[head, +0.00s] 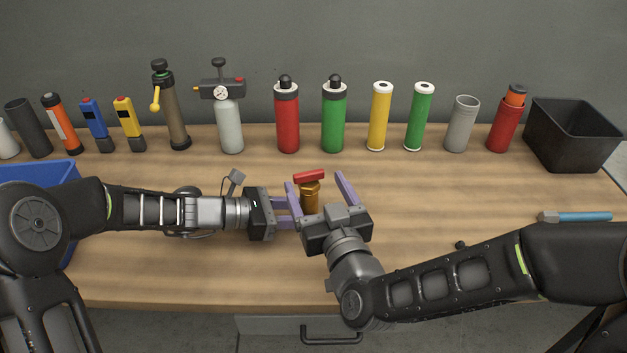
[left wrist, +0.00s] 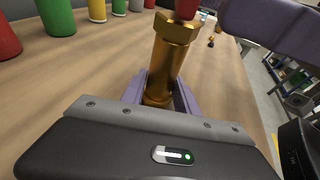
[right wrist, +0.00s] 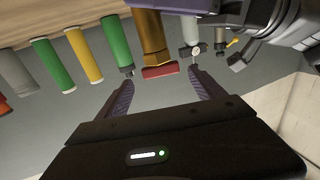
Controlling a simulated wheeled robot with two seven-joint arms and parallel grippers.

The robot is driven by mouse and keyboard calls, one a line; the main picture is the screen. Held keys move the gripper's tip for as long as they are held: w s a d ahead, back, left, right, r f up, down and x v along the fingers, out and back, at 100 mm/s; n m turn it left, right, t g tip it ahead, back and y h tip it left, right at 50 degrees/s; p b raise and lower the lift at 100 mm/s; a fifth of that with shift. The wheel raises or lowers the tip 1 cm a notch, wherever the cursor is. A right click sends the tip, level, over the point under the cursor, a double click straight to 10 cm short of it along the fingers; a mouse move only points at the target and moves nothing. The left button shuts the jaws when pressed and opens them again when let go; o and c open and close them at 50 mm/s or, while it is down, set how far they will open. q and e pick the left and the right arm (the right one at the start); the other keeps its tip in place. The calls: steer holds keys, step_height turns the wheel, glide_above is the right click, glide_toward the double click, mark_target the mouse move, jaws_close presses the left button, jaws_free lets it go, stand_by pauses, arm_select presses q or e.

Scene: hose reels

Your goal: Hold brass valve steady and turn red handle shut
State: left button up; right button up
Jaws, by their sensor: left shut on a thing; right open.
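The brass valve (head: 310,198) stands upright on the wooden table, with the red handle (head: 309,176) across its top. My left gripper (head: 291,211) comes from the left and is shut on the valve's body; in the left wrist view the brass valve (left wrist: 165,65) rises between its fingers. My right gripper (head: 320,190) is open in front of and above the valve, a finger on each side of the handle. In the right wrist view the red handle (right wrist: 160,71) lies ahead of the open fingertips, not clasped. The valve's lower part is hidden by my grippers in the head view.
A row of bottles and canisters stands at the back, including a red bottle (head: 287,120) and a green bottle (head: 333,120). A black bin (head: 572,140) is at the back right, a blue bin (head: 40,172) at left. A blue-handled tool (head: 583,217) lies at right.

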arm_select(q)
steer(key=o, duration=1.1)
steer(key=shift+c, duration=0.2)
steer(key=v, duration=1.1)
steer(key=shift+s+a+r, duration=0.2)
steer(key=shift+a, duration=0.25)
steer(key=shift+s, duration=0.1)
